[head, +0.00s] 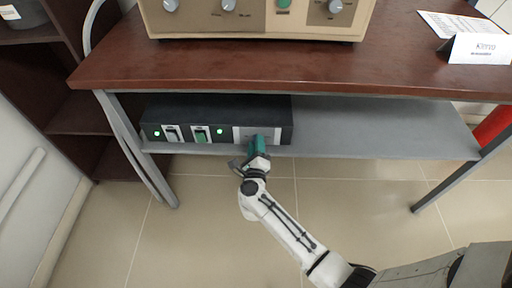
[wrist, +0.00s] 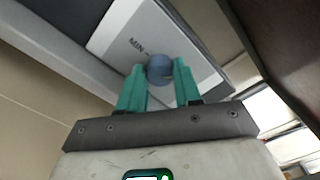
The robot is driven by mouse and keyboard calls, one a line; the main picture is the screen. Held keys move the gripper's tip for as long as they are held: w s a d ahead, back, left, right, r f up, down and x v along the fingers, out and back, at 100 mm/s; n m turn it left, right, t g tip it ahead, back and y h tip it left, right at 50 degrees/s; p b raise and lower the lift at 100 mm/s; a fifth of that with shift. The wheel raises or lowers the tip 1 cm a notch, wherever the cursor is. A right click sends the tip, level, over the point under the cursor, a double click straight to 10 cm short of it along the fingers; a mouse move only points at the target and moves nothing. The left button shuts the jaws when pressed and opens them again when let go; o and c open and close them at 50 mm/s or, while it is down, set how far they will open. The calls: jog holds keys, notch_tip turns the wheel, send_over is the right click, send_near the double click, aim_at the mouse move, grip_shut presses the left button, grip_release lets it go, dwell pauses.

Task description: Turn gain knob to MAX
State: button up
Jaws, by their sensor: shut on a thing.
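The gain knob (wrist: 159,68) is a small blue-grey round knob on a light panel (wrist: 118,30) of the dark box (head: 212,107) on the shelf under the table. The word "MIN" is printed to its left in the wrist view; any MAX label is hidden. My gripper (wrist: 159,78) has its two green fingers on either side of the knob and is shut on it. In the head view my gripper (head: 257,146) is at the right part of the box front and covers the knob.
The shelf (head: 370,130) right of the box is bare. The brown tabletop (head: 240,65) overhangs it, and table legs (head: 455,180) stand at both sides.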

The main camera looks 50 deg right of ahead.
jog(key=shift+s+f+m+b, duration=0.1)
jog(key=shift+m+b, duration=1.65)
jog(key=shift+m, duration=2.55)
jog(key=o, duration=1)
jog(key=shift+o, duration=0.2)
jog(key=p+v, duration=0.1)
jog(key=v, duration=0.9)
jog(key=shift+s+a, duration=0.25)
jog(key=shift+a, duration=0.05)
